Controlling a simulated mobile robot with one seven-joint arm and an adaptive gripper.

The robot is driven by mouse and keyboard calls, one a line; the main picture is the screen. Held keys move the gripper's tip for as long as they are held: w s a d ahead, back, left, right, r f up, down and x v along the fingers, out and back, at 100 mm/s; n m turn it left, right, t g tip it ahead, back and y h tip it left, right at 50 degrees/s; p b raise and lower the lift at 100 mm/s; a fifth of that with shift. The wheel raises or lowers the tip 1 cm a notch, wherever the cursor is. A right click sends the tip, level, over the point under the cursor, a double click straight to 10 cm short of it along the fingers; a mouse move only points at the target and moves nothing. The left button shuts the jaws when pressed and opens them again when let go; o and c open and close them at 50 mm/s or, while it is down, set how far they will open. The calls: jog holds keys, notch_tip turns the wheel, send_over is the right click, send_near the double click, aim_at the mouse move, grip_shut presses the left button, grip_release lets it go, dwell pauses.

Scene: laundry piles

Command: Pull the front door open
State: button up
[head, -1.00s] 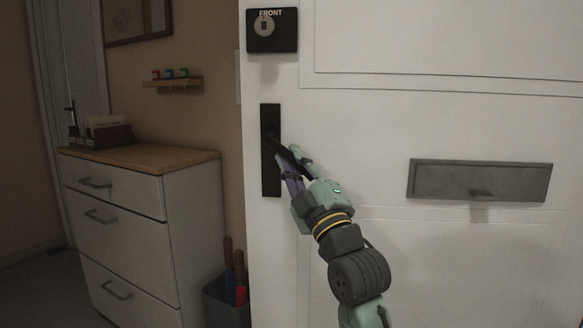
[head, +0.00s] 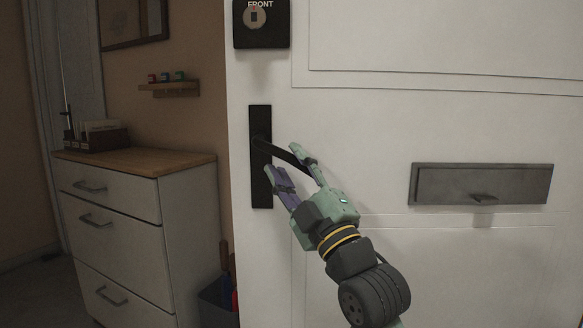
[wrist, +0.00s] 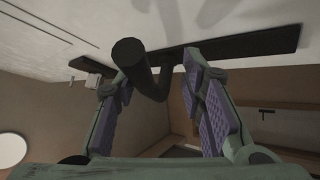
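The white front door (head: 380,120) fills the right of the head view. It bears a black handle plate (head: 259,185) with a black lever (head: 287,155) slanting down to the right. My gripper (head: 293,168) is at the lever, one finger on either side of it in the head view. In the wrist view my gripper (wrist: 160,95) has its fingers well apart, with the dark lever (wrist: 135,60) between and beyond them. I see no clear grip on it. Whether a finger touches the lever I cannot tell.
A grey mail slot (head: 482,184) and a black "FRONT" lock box (head: 262,24) are on the door. A white dresser with a wooden top (head: 150,162) stands left of the door edge. A bin (head: 218,300) is partly hidden between them. A small shelf (head: 169,88) hangs above.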

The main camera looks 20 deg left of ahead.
jog(key=shift+f, duration=0.15)
jog(key=v, duration=1.2)
jog(key=shift+c, duration=0.2)
